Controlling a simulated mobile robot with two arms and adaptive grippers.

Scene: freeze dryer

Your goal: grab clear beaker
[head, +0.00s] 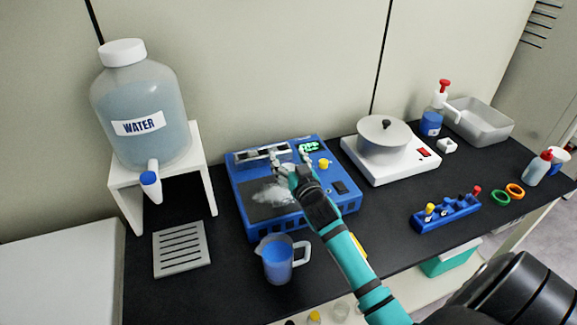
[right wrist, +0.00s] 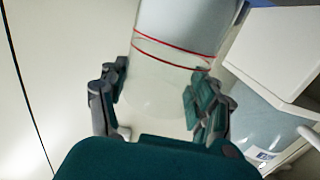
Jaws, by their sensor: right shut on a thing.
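A clear, see-through cylinder with two red lines, which looks like the clear beaker (right wrist: 165,75), is between the fingers of my right gripper (right wrist: 160,98) in the right wrist view. The fingers press on it from both sides. In the head view my right gripper (head: 281,174) is over the blue machine (head: 240,205), near its silver rack. The beaker is too small and covered there to make out clearly. White vapour spreads over the machine's dark top beside the gripper. My left gripper is not in view.
A jug of blue liquid (head: 277,262) stands in front of the machine. A water tank (head: 140,95) on a white stand (head: 203,165) is at left, above a slotted tray (head: 181,250). A hotplate with pot (head: 385,165) and a blue rack (head: 445,213) are at right.

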